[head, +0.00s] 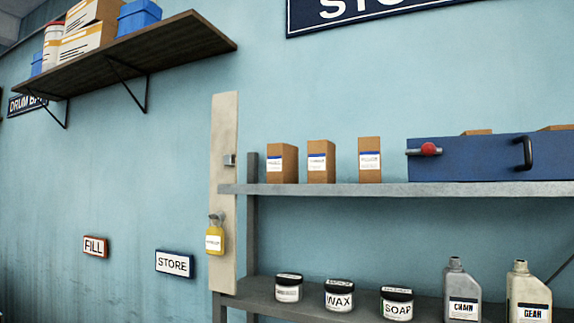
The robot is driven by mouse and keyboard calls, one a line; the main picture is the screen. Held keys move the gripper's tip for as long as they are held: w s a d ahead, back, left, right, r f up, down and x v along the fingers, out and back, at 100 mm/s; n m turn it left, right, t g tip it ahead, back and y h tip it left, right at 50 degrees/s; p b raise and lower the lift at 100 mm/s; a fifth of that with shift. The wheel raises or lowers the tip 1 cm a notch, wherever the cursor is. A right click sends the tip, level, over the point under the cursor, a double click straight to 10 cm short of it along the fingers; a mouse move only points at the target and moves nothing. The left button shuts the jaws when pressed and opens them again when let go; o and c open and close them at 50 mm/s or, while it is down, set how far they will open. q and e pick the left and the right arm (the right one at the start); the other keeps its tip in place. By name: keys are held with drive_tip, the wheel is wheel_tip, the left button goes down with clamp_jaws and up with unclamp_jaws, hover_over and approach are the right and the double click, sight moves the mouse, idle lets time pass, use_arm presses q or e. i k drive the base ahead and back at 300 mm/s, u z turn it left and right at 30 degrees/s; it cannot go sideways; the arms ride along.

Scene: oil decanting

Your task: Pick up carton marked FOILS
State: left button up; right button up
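Three brown cartons with white and blue labels stand upright on the upper grey shelf: a left carton (282,163), a middle carton (321,161) and a right carton (369,160). Their label text is too small to read, so I cannot tell whether one is marked FOILS. Tops of more brown boxes (476,132) show above a blue panel (480,158) on the same shelf; their fronts are hidden behind it. Neither of my grippers is in view.
The blue panel has a red knob (430,149) and black handle (526,154). A loaded wall shelf (170,47) is upper left.

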sight(282, 159)
drive_tip(key=k, duration=0.75)
drive_tip(key=u, duration=0.9)
drive_tip(key=i, duration=0.5)
drive_tip(key=u, duration=0.7)
drive_tip(key=i, duration=0.7)
drive_tip(key=z, duration=0.55)
drive_tip(key=i, duration=0.55)
drive_tip(key=z, duration=0.65)
